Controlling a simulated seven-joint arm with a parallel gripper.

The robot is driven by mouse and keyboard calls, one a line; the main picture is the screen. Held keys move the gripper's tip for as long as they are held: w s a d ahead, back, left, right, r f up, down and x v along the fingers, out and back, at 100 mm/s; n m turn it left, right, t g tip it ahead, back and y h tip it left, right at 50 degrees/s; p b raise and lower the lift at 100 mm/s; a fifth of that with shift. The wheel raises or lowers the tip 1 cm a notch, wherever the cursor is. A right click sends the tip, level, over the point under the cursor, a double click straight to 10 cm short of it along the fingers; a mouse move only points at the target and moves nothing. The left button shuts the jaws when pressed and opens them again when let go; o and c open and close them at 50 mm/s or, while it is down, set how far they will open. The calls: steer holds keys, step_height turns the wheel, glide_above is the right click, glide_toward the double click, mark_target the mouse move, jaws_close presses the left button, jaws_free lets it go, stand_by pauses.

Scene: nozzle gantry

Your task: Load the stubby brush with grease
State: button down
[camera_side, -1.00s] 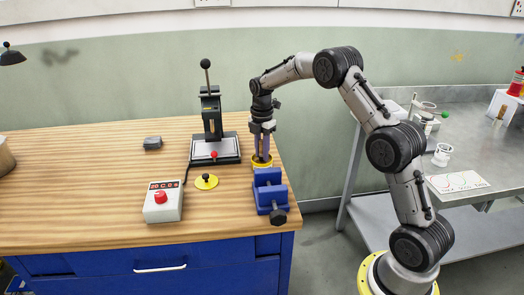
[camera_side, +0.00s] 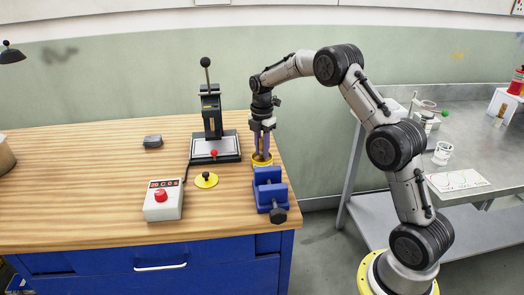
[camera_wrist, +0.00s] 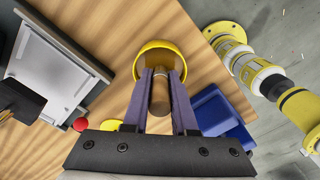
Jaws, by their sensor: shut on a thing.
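The brush shows as a short brown handle (camera_wrist: 160,97) with a paler brown part toward the yellow cup. My gripper (camera_side: 262,153) is shut on it, and its two fingers (camera_wrist: 161,76) press on the handle's sides in the wrist view. The round yellow cup (camera_side: 262,165) stands near the bench's right edge, directly under my gripper. Its yellow rim (camera_wrist: 151,43) also shows in the wrist view. The brush's lower end reaches at or into the cup. The bristles are hidden, and I cannot tell whether grease is on them.
A blue vise (camera_side: 268,188) stands just in front of the cup. A lever press (camera_side: 213,128) is to its left. A yellow disc with a black knob (camera_side: 205,181) and a red-button box (camera_side: 163,205) stand nearer the front. The bench's left side is mostly clear.

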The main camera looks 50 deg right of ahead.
steer(key=shift+r, duration=3.2)
